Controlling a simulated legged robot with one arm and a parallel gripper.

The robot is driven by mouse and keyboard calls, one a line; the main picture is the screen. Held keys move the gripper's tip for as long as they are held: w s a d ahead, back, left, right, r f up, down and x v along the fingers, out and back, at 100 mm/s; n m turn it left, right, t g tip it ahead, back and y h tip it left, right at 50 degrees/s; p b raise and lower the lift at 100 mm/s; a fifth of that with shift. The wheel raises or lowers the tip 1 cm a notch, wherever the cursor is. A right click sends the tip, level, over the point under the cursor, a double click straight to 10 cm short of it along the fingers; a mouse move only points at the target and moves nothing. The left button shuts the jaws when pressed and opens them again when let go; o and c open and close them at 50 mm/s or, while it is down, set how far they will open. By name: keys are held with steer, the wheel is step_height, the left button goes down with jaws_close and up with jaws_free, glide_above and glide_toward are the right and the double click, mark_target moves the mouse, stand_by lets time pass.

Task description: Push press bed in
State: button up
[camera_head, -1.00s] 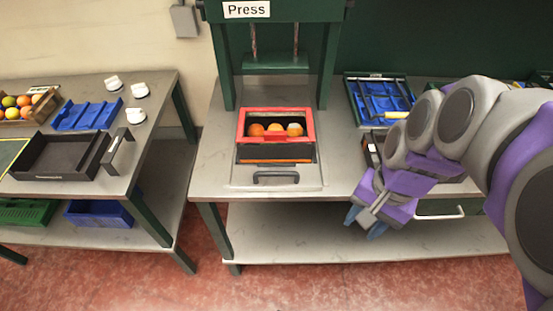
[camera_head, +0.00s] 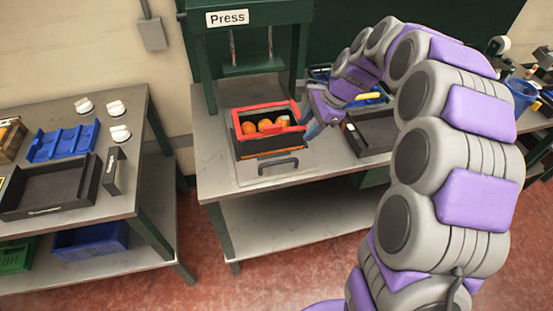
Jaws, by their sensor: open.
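The press (camera_head: 245,17) is a dark green frame with a "Press" label at the back of the middle table. Its bed is a grey sliding plate (camera_head: 250,176) with a dark handle (camera_head: 278,167), pulled out in front of the press. A red-rimmed dark box (camera_head: 247,141) with oranges (camera_head: 265,126) stands on the bed. My gripper (camera_head: 312,129) is at the right side of the box, its fingers pointing down beside the red rim. I cannot tell whether it touches the box.
A black tray (camera_head: 372,136) lies right of my gripper on the same table. On the left table are a black tray (camera_head: 50,196), a blue rack (camera_head: 64,142) and white knobs (camera_head: 120,134). The tabletop left of the bed is clear.

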steer(key=b, duration=0.2)
glide_toward(285, 160)
steer(key=a+f, duration=0.1)
steer(key=f, duration=0.1)
steer(key=a+f+b, duration=0.1)
steer(key=a+f, duration=0.1)
steer(key=shift+a+f, duration=0.2)
steer(key=shift+a, duration=0.1)
steer(key=f, duration=0.2)
steer(key=shift+w+d+f+b, duration=0.2)
steer(key=shift+f+b, duration=0.05)
steer(key=shift+b, duration=0.1)
steer(key=shift+d+f, duration=0.25)
steer(key=shift+d, duration=0.2)
steer(key=shift+a, duration=0.85)
steer(key=shift+a+f, duration=0.1)
steer(key=shift+a, duration=0.25)
steer(key=shift+c, duration=0.7)
steer(key=shift+a, duration=0.1)
steer(key=shift+c, duration=0.8)
steer(key=shift+d, duration=0.9)
jaws_close()
steer(key=shift+a, duration=0.1)
